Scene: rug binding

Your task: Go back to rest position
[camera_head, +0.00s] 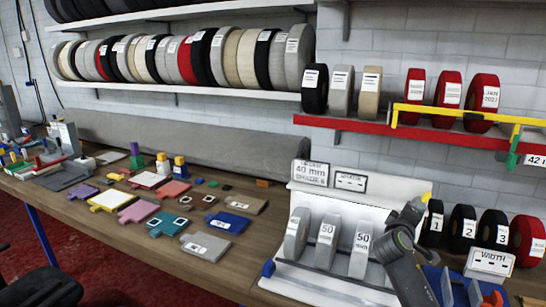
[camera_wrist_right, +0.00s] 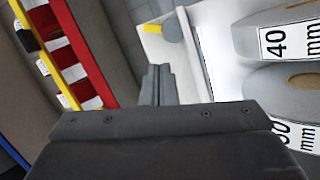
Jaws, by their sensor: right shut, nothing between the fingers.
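My right gripper (camera_wrist_right: 158,85) is shut and empty, its fingers pressed together in the middle of the wrist view. In the head view my right arm (camera_head: 412,275) rises from the lower right, in front of the white rack (camera_head: 335,285). My left gripper cannot be made out in either view.
Black rolls (camera_head: 462,228) numbered 1 to 3 and a red roll (camera_head: 527,240) stand right of the arm. A red shelf (camera_head: 400,132) with a yellow bar (camera_head: 470,113) hangs above. Colourful sample pieces (camera_head: 150,180) cover the wooden bench at left.

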